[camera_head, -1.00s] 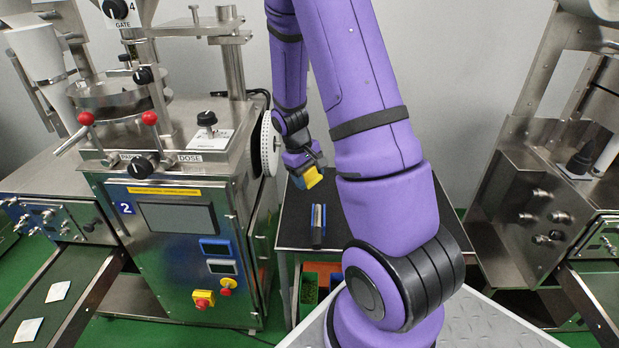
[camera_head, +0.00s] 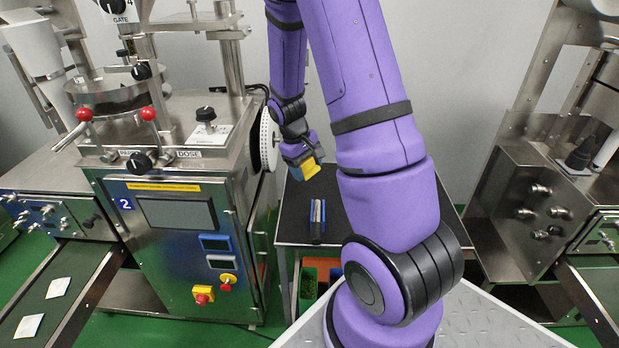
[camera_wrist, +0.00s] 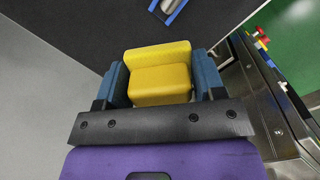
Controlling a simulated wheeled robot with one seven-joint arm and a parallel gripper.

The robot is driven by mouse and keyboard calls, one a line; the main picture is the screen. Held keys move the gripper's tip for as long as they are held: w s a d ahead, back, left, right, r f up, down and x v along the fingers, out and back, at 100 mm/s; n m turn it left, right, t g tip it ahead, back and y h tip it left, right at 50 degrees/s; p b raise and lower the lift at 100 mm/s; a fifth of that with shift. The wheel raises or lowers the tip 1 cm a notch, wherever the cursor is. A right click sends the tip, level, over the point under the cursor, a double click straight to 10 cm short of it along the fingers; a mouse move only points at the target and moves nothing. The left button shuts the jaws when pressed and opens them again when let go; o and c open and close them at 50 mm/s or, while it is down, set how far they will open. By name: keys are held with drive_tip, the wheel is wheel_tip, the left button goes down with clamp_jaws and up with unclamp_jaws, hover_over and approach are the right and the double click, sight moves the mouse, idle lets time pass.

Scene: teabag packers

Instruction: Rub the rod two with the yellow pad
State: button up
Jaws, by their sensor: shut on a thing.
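The yellow pad (camera_wrist: 160,72) is held between the two blue fingers of my gripper (camera_wrist: 163,85) in the wrist view. In the head view the pad (camera_head: 306,170) hangs under my gripper (camera_head: 302,163), above the back left part of a dark table (camera_head: 365,215). A metal rod (camera_head: 317,213) lies in a blue holder on that table, in front of the pad and apart from it. The rod also shows in part at the top of the wrist view (camera_wrist: 172,7). No number is legible on the rod, so I cannot tell if it is rod two.
A packing machine (camera_head: 180,260) marked 2 stands left of the table, with a white dial (camera_head: 266,140) close to my gripper. Another steel machine (camera_head: 540,190) stands at the right. Green and orange bins (camera_head: 308,283) sit under the table. The tabletop around the holder is clear.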

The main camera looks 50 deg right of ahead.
sight(316, 218)
drive_tip(key=shift+s+a+x, duration=0.2)
drive_tip(key=shift+x, duration=0.9)
drive_tip(key=shift+s+a+x, duration=0.2)
drive_tip(key=shift+x, duration=0.9)
drive_tip(key=shift+s+a+x, duration=0.15)
drive_tip(key=shift+s+x, duration=0.05)
drive_tip(key=shift+x, duration=0.85)
drive_tip(key=shift+x, duration=1)
drive_tip(key=shift+a, duration=0.15)
drive_tip(key=shift+s+a+r, duration=0.1)
drive_tip(key=shift+s+a, duration=1.1)
drive_tip(key=shift+a, duration=0.1)
drive_tip(key=shift+s+a, duration=1.3)
drive_tip(key=shift+a, duration=0.05)
